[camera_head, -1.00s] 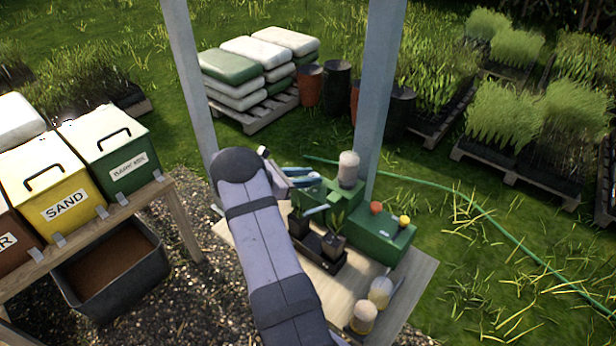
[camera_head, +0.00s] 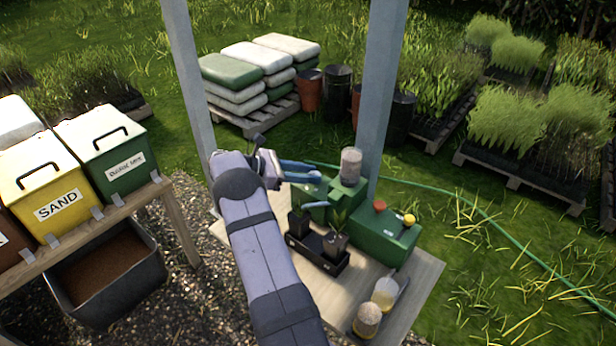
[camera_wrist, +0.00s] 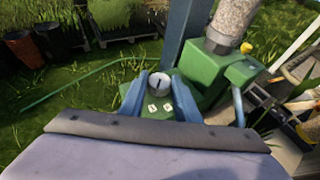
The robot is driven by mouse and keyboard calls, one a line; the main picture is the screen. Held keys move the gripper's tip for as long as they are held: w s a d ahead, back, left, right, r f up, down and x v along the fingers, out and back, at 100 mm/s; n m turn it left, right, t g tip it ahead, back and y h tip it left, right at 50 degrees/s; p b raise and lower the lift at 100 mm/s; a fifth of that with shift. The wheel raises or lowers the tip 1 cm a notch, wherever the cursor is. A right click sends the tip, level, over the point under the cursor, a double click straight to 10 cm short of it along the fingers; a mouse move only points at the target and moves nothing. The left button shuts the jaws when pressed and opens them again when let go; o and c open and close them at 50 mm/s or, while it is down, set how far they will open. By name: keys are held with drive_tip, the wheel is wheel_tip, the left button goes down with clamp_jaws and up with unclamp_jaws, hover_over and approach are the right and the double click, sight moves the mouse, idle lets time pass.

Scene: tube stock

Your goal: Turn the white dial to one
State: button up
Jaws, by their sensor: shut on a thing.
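The white dial (camera_wrist: 156,83) sits on the green machine (camera_wrist: 212,72), with a dark pointer mark on its face. In the wrist view it lies between the two blue fingers of my gripper (camera_wrist: 158,94), which are shut on its sides. Two small white labels (camera_wrist: 160,107) are on the green face just below the dial; their figures are too small to read. In the head view my gripper (camera_head: 310,172) is at the left part of the green machine (camera_head: 345,194), and I cannot make out the dial there.
A clear hopper (camera_head: 351,163) of grainy stuff stands on the machine, close to my fingers. A black tray (camera_head: 330,262) with potted seedlings is in front. A grey post (camera_head: 379,90) rises just behind.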

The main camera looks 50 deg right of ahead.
drive_tip(key=shift+r, duration=0.15)
drive_tip(key=o, duration=1)
drive_tip(key=shift+o, duration=0.2)
drive_tip(key=b+v, duration=0.2)
drive_tip(key=v, duration=0.5)
drive_tip(key=shift+a, duration=0.15)
drive_tip(key=shift+w, duration=0.1)
drive_tip(key=shift+a, duration=0.1)
